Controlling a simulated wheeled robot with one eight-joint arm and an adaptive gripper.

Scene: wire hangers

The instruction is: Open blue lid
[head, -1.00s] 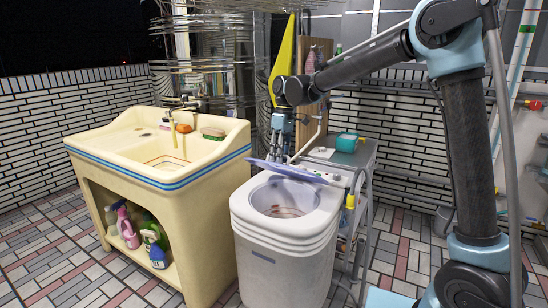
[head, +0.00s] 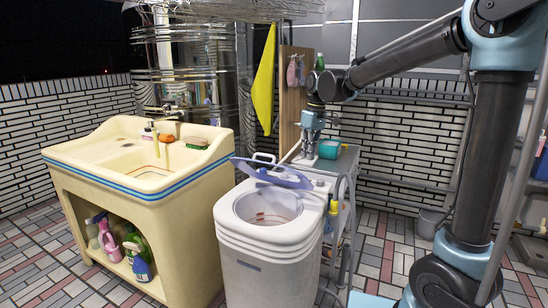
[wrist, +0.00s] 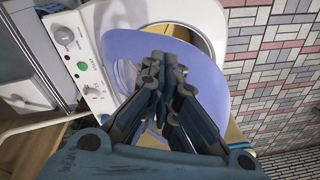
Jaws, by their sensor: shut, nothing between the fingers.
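The blue lid (head: 268,172) is raised and tilted at the back of the white washing machine's (head: 268,240) round opening, which shows uncovered in the head view. The lid also shows in the wrist view (wrist: 208,62), a translucent blue-violet disc in front of the opening. My gripper (head: 306,155) is behind and to the right of the lid in the head view. In the wrist view its closed fingers (wrist: 165,68) overlap the lid; I cannot tell whether they touch it. Nothing shows between the fingers.
The cream sink (head: 190,180) stands close on the left of the machine. A grey rack (head: 345,165) with a teal box (head: 330,149) is right behind it. A yellow bottle (head: 332,210) hangs at the machine's right side.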

